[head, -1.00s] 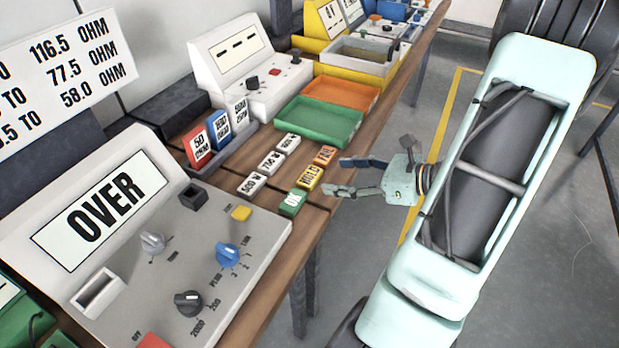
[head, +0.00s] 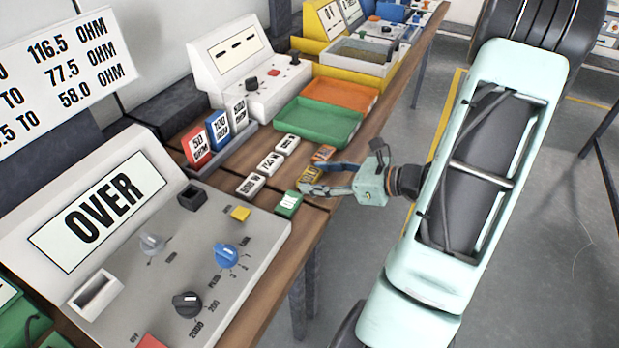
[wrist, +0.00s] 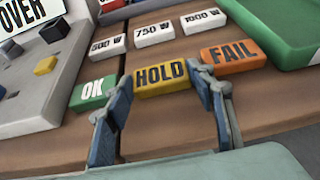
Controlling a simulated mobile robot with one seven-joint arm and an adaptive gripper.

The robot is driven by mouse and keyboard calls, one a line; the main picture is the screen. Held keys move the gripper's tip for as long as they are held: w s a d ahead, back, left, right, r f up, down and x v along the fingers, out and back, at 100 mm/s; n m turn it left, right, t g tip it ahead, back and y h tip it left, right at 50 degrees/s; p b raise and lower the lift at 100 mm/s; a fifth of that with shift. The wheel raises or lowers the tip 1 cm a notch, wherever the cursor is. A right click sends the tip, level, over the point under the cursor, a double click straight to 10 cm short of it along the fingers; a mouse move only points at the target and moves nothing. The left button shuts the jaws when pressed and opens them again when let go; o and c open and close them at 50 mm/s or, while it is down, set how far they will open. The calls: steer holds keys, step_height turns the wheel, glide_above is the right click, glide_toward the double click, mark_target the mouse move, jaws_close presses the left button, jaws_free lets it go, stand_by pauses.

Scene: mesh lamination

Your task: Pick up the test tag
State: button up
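A yellow HOLD tag (head: 308,174) lies on the wooden bench near its front edge; it also shows in the wrist view (wrist: 161,77). My gripper (wrist: 162,84) is open, with one finger at each end of the HOLD tag. No clear grip on it shows. In the head view my gripper (head: 313,178) reaches in from the right, low over the bench edge. A green OK tag (wrist: 92,93) lies left of the HOLD tag and an orange FAIL tag (wrist: 233,56) right of it. No tag in view is marked "test".
White tags marked 500 W (wrist: 106,45), 750 W (wrist: 154,35) and 1000 W (wrist: 204,22) lie in a row behind. A green tray (head: 312,138) stands beyond them. A grey meter console (head: 205,270) reading OVER stands on the left.

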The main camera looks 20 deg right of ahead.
steer(key=shift+c, duration=1.1)
steer(key=shift+r, duration=0.15)
steer(key=shift+r+p, duration=0.55)
steer(key=shift+p, duration=0.05)
step_height(320, 180, up, 2)
steer(key=shift+r+p, duration=0.1)
steer(key=shift+p, duration=0.8)
steer(key=s+a+r+p, duration=0.4)
steer(key=s+r+p, duration=0.4)
steer(key=s+p, duration=0.1)
steer(key=shift+r, duration=0.15)
